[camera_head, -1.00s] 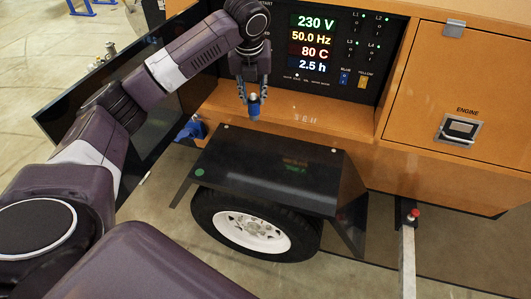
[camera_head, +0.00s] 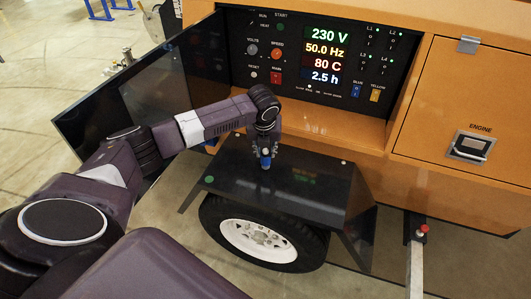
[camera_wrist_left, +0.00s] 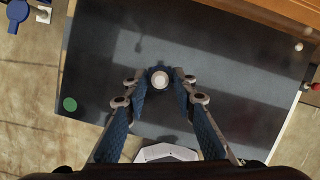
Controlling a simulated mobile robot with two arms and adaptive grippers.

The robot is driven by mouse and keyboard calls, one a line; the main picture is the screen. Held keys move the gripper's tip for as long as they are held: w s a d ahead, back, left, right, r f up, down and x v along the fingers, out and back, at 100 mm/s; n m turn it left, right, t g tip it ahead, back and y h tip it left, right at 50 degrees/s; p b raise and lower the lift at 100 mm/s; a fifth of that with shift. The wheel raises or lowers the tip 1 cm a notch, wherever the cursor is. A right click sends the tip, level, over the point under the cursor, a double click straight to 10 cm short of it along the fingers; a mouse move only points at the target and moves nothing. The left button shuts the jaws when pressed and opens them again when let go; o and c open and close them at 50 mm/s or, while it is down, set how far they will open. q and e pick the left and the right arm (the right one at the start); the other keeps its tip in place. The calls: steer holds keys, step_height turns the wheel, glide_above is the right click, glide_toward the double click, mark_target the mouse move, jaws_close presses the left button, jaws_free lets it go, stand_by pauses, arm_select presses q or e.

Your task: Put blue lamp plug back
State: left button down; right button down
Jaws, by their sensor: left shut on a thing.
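My left gripper (camera_head: 265,153) is shut on the blue plug (camera_head: 265,163), which hangs upright over the black fender (camera_head: 310,195). In the left wrist view the fingertips (camera_wrist_left: 161,75) close around the plug, whose pale round top (camera_wrist_left: 160,80) faces the camera. I cannot tell whether the plug touches the fender. A blue socket-like part (camera_wrist_left: 17,10) shows at the top left of the wrist view; in the head view my arm mostly hides that spot. The right gripper is not in view.
The orange cabinet's control panel (camera_head: 290,75) has lit readouts and BLUE (camera_head: 356,90) and YELLOW (camera_head: 375,95) switches. A dark open door (camera_head: 95,110) stands to the left. A wheel (camera_head: 258,238) sits under the fender. A green spot (camera_head: 210,179) marks the fender's left.

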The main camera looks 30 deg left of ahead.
arm_select(q)
steer(key=shift+f, duration=0.65)
steer(key=shift+f, duration=0.1)
steer(key=c, duration=1.6)
jaws_free()
steer(key=v, duration=1.2)
